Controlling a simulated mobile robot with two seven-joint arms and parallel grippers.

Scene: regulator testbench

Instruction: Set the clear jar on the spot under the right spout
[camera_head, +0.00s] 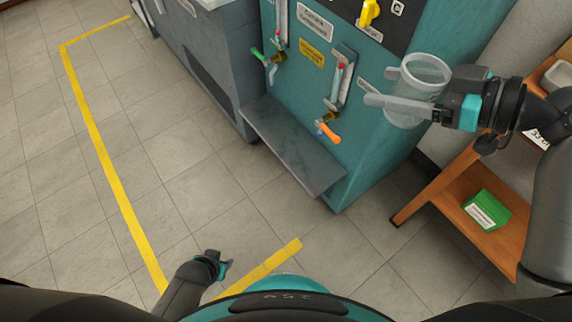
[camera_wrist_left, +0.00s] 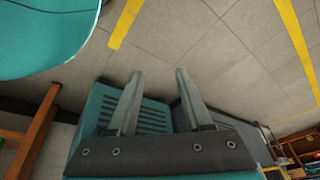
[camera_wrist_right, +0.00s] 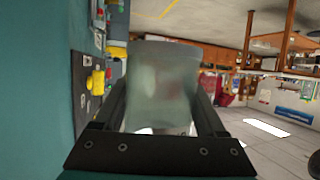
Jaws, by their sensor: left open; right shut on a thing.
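The clear jar (camera_head: 424,74) is in my right gripper (camera_head: 398,102), which is shut on it. The jar is held in the air in front of the teal machine's right side, higher than the right spout. It also fills the middle of the right wrist view (camera_wrist_right: 163,85) between the fingers. The right spout (camera_head: 329,131) has an orange handle and sits over the grey shelf (camera_head: 292,150). No jar stands on the shelf. My left gripper (camera_head: 224,267) is open and empty, low near the floor tape; its fingers show apart in the left wrist view (camera_wrist_left: 156,100).
The left spout (camera_head: 262,55) has a green handle. A yellow knob (camera_head: 370,12) is on the dark panel above. A wooden shelf unit (camera_head: 455,185) with a green box (camera_head: 484,211) stands at the right. The tiled floor in front is clear, with yellow tape (camera_head: 110,170).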

